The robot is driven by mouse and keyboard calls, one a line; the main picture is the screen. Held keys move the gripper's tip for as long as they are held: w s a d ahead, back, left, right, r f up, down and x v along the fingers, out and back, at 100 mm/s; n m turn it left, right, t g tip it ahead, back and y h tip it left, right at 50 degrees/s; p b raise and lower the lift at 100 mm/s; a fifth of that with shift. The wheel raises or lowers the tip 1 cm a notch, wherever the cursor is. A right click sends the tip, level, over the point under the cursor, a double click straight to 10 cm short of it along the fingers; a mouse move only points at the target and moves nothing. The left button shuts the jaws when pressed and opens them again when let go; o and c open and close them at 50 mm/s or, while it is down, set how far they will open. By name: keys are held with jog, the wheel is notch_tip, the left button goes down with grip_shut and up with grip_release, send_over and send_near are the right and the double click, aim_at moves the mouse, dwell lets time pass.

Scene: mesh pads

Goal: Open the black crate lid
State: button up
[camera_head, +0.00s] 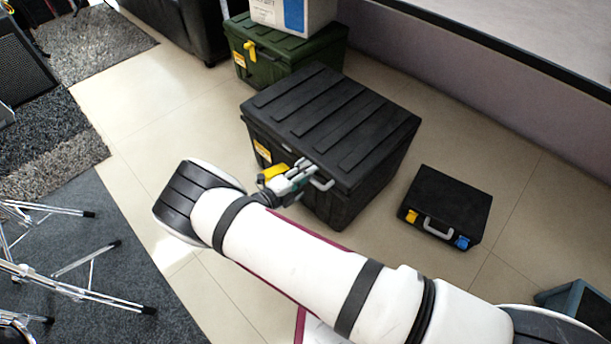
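The black crate (375,180) stands on the tiled floor in the middle of the view. Its ribbed black lid (330,115) lies flat on top and is shut. A yellow latch (270,174) and a grey handle (321,184) show on its front side. My gripper (306,167) is at the front edge of the lid, between the latch and the handle. It overlaps the crate's front in the picture; I cannot tell whether it touches. The fingers are small and partly merge with the crate, so their opening is unclear. My arm hides the floor in front of the crate.
A green crate (268,68) with a white box (290,14) on top stands behind. A small black case (446,205) lies on the floor to the right. Metal stands (75,275) are at the lower left. Tiled floor is free left of the crate.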

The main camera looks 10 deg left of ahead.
jog(key=shift+c, duration=0.5)
grip_shut()
